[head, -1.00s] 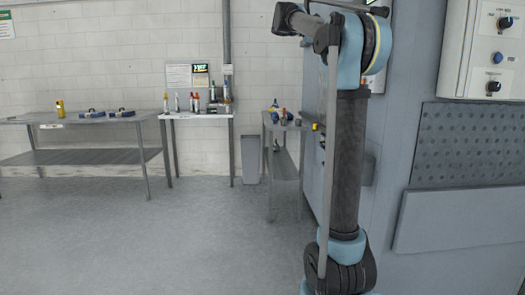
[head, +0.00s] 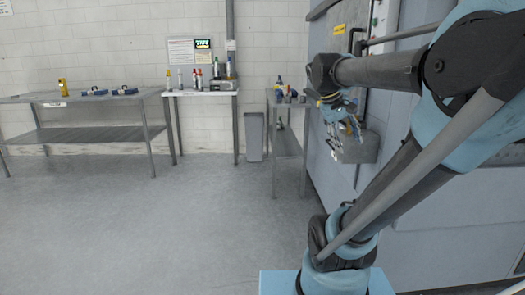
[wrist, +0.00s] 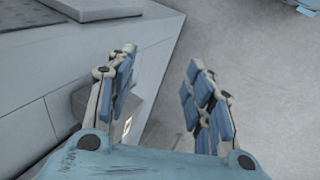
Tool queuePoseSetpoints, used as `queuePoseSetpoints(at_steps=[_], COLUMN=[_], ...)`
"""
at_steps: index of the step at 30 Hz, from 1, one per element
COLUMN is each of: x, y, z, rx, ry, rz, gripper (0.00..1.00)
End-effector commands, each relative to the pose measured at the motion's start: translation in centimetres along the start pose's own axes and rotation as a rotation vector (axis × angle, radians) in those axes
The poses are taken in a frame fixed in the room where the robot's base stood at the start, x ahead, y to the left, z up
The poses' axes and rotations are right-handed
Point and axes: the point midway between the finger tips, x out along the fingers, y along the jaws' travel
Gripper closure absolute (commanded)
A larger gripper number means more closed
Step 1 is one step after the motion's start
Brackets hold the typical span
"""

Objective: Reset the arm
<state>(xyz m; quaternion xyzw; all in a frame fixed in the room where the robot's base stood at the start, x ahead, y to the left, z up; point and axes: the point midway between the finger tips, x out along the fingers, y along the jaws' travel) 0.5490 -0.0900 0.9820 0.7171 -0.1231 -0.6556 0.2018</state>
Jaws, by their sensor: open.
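My arm reaches across the right side of the head view, folded at a large blue joint at the upper right. My gripper (head: 343,125) hangs from the wrist in front of the washer's side wall. In the wrist view my gripper (wrist: 160,66) has its two blue-padded fingers spread wide, with nothing held between them. Beyond the fingers lie the grey floor and the pale wall of the washer (wrist: 80,62).
The washer cabinet (head: 410,235) stands close on the right. A grey box (head: 357,150) on its wall is near my gripper. A narrow side table (head: 287,143), a bin (head: 254,137) and a workbench (head: 85,97) stand behind. The floor (head: 150,220) at left is clear.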

Motion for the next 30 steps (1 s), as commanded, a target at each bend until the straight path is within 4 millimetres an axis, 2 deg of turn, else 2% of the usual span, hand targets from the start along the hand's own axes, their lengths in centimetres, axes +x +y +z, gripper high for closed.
queuePoseSetpoints(at_steps=[1,9,12,15,19,26,28,30], x=[1.7,9.5,11.6,13.1,14.1,14.3,14.3,14.2], y=[-1.9,-11.9,-14.9,-17.2,-18.7,-19.0,-19.0,-19.0], z=[1.6,7.9,9.7,10.8,11.6,11.7,11.7,11.7], rx=[0.012,0.079,0.103,0.121,0.134,0.136,0.136,0.136], ry=[0.010,0.067,0.084,0.098,0.107,0.109,0.109,0.109], rz=[-0.043,-0.280,-0.353,-0.405,-0.442,-0.449,-0.449,-0.449], gripper=[0.52,0.52,0.52,0.52,0.52,0.52,0.67,0.67])
